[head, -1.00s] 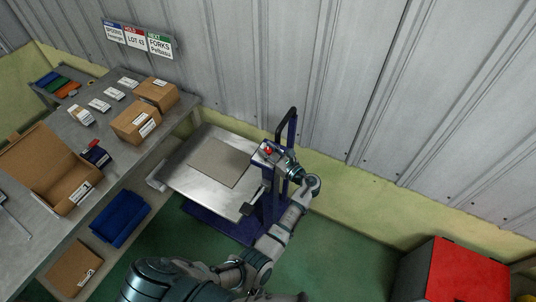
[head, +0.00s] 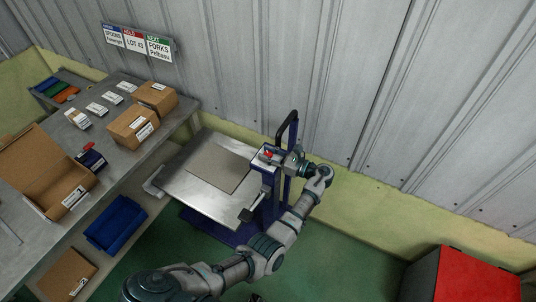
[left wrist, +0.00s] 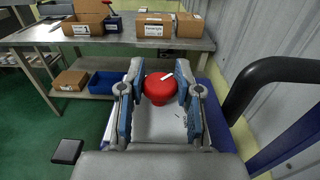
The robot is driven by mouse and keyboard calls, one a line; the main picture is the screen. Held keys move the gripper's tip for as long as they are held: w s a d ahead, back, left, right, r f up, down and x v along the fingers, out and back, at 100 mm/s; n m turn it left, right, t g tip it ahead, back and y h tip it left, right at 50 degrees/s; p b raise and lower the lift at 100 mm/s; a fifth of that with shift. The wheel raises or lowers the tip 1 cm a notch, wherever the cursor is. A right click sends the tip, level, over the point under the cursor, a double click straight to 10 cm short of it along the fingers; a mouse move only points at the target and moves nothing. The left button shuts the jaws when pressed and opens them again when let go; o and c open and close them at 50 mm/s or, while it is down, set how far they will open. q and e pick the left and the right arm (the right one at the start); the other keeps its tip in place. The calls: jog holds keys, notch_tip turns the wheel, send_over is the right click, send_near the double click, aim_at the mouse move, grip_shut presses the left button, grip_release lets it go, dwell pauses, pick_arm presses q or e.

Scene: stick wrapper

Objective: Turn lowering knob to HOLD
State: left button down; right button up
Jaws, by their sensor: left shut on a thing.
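The red knob (head: 268,154) sits on top of the blue column of the lift table. In the left wrist view the red knob (left wrist: 158,90) is round, with a white mark on its top pointing to the upper right. My left gripper (head: 276,157) reaches it from the right in the head view. Its two fingers (left wrist: 160,70) are shut on the knob, one on each side. A white panel (left wrist: 172,125) lies beneath the knob, with small dark lettering too small to read. My right gripper is not in view.
The steel lift platform (head: 170,178) carries a grey sheet (head: 218,166). A bench (head: 50,160) with cartons stands left; a red-topped cabinet (head: 478,275) stands right.

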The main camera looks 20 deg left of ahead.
pick_arm(q)
jog(key=c, duration=0.9)
grip_release()
jog(key=shift+o, duration=0.2)
jog(key=shift+w+d, duration=0.1)
jog(key=shift+d, duration=0.05)
jog(key=d, duration=0.7)
jog(key=shift+s+d, duration=0.2)
jog(key=shift+d, duration=0.15)
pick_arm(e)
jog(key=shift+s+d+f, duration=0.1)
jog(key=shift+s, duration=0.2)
pick_arm(q)
jog(key=shift+a+f, duration=0.1)
jog(key=shift+f, duration=0.05)
